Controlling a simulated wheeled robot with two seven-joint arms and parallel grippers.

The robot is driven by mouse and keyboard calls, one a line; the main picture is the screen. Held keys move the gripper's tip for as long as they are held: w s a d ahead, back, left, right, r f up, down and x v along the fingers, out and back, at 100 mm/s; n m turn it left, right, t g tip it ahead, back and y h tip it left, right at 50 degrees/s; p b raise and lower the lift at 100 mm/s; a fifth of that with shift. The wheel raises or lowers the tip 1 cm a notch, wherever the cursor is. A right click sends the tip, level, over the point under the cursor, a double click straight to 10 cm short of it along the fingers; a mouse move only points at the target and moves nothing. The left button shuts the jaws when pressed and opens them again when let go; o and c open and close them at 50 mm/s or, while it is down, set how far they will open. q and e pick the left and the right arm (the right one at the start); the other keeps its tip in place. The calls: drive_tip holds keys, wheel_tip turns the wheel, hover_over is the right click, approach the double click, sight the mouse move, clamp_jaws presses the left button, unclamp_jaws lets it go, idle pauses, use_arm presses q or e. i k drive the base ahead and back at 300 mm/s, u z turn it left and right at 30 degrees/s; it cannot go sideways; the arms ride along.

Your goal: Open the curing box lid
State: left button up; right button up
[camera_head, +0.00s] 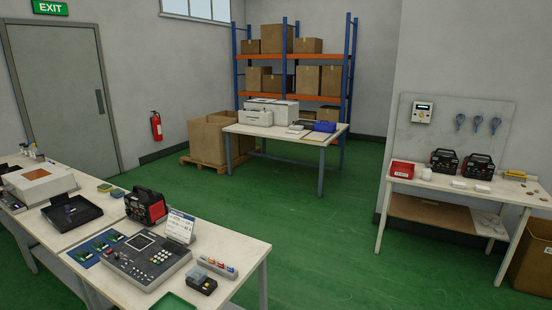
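A low white box with an orange-brown panel on its top (40,184) stands at the left end of the near workbench. It looks like the curing box. Its top appears flat and shut, though it is small in the picture and any handle is too small to tell. Its left side is close to the picture's edge. Neither of my grippers shows in the head view, and nothing is touching the box.
The near workbench (226,246) also holds a black tray (72,213), a red-black device (146,205) and a grey control panel (147,262). Green floor (300,210) lies open beyond it. A printer table (270,131) stands at the back, another bench (462,191) at right.

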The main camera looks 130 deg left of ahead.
sight(32, 185)
drive_tip(key=z, duration=4.8)
drive_tip(key=i, duration=6)
drive_tip(key=z, duration=1.55)
